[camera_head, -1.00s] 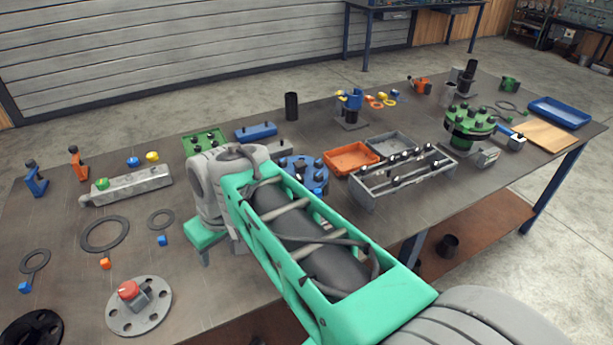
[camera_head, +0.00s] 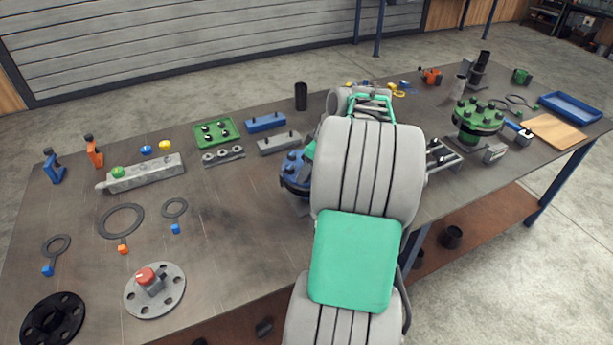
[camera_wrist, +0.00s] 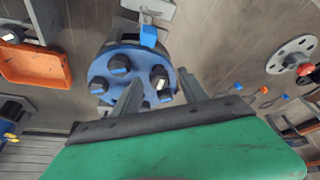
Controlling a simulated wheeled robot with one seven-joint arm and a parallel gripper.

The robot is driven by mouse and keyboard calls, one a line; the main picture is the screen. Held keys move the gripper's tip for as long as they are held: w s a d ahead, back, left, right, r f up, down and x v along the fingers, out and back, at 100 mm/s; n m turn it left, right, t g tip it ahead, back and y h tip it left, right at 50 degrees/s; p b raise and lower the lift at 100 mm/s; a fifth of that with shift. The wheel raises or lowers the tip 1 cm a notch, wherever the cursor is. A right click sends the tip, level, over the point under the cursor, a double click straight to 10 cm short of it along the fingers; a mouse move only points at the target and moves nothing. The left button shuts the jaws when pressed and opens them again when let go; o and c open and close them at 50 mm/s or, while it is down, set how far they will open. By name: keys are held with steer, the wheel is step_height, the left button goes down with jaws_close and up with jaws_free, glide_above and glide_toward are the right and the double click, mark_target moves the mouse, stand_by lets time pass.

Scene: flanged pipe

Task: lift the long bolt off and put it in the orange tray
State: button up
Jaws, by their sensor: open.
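The blue flange (camera_wrist: 108,78) with several dark bolts shows in the wrist view; in the head view only its left part (camera_head: 292,178) shows beside my arm.
A green flange (camera_head: 478,118) with bolts stands at the right, near a blue tray (camera_head: 570,107). A green tray (camera_head: 213,133) and a grey block with bolts (camera_head: 278,143) lie behind the blue flange. Rings and a grey disc (camera_head: 155,291) lie at the left.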

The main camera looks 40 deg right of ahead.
steer(key=shift+f, duration=0.1)
steer(key=shift+c, duration=0.3)
jaws_close()
stand_by(0.4)
